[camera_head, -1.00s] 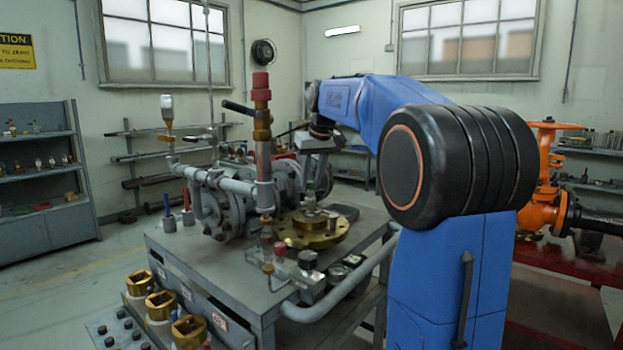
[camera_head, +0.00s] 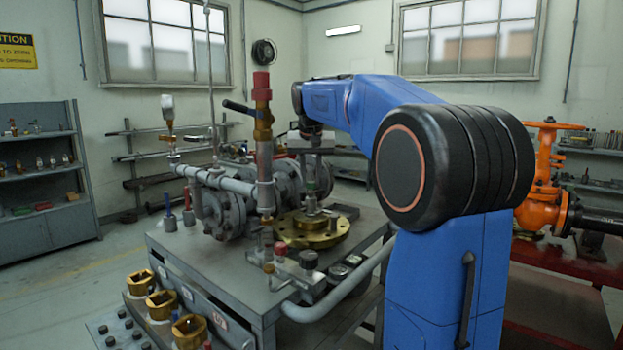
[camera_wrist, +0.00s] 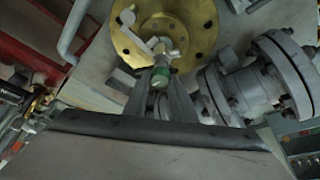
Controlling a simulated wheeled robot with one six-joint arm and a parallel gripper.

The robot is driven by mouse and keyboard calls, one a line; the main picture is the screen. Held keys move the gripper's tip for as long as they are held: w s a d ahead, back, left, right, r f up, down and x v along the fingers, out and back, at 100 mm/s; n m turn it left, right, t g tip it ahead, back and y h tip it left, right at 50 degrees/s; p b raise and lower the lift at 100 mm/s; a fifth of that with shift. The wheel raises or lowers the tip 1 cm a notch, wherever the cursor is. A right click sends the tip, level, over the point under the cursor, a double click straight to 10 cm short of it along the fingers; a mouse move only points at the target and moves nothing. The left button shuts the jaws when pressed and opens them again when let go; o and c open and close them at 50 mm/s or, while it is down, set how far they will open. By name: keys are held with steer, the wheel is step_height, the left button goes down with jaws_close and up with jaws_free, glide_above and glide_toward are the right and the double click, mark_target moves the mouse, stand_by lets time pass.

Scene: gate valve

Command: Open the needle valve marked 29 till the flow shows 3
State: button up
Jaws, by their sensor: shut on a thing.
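A small valve with a green-banded knob (camera_wrist: 160,77) stands on a round brass flange (camera_wrist: 187,20) in the wrist view. In the head view the green knob (camera_head: 311,187) rises above the brass flange (camera_head: 325,236) on the grey bench. My gripper (camera_wrist: 160,84) comes down over the knob, one finger on each side, and is shut on it. In the head view my gripper (camera_head: 311,172) hangs just above the flange. I cannot read a 29 on the valve.
A vertical pipe with a red cap (camera_head: 262,130) stands close left of my gripper. Grey flanged pipework (camera_head: 225,205) lies behind it. Black knobs (camera_head: 309,260) and a handrail (camera_head: 330,302) line the bench front. An orange valve (camera_head: 545,185) stands at the right.

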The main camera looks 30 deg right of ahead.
stand_by(0.4)
steer(key=o, duration=1.1)
steer(key=shift+c, duration=0.2)
steer(key=v, duration=1.7)
steer(key=shift+a, duration=0.25)
steer(key=shift+r, duration=0.1)
